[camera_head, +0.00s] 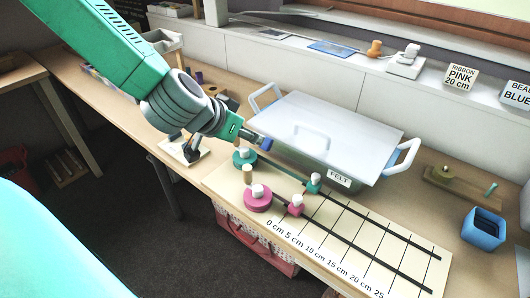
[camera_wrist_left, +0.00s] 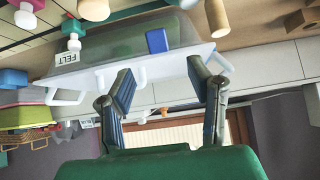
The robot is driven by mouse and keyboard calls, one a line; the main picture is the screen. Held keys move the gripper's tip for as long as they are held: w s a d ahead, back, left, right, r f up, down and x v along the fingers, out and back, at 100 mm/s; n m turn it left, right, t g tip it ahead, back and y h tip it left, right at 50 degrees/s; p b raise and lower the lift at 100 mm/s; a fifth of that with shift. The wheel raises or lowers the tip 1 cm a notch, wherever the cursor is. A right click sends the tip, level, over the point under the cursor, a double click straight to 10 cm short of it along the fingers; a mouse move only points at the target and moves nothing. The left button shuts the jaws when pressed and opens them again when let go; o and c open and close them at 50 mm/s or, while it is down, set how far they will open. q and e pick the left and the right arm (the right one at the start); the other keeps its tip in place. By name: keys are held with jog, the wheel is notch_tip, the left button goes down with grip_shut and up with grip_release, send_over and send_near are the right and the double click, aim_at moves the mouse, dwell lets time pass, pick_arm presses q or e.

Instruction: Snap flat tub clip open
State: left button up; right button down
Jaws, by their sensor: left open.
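The tub (camera_head: 300,152) is shallow and see-through, with a pale flat lid (camera_head: 335,115) on top and a FELT label (camera_head: 340,180) on its front. A small blue clip (camera_head: 267,144) is on the front wall near the left end; it shows as a blue block in the left wrist view (camera_wrist_left: 157,40). The clip's exact position against the lid edge is too small to tell. My left gripper (camera_head: 252,136) is just left of the clip. In the left wrist view its two fingers (camera_wrist_left: 166,82) are spread with nothing between them, and the clip lies beyond their tips.
White handles stand at the tub's left (camera_head: 265,97) and right (camera_head: 404,158) ends. In front, a ruled measuring board (camera_head: 330,225) carries green (camera_head: 245,158) and pink (camera_head: 258,200) spools. A blue cup (camera_head: 484,230) stands at the right.

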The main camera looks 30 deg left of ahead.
aim_at(265, 141)
pick_arm(q)
jog(key=b+x, duration=0.3)
jog(key=x, duration=0.5)
jog(key=shift+d+f, duration=0.1)
jog(key=shift+f, duration=0.1)
jog(key=shift+w+f+b, duration=0.3)
jog(key=shift+w, duration=0.15)
jog(key=shift+d, duration=0.1)
grip_shut()
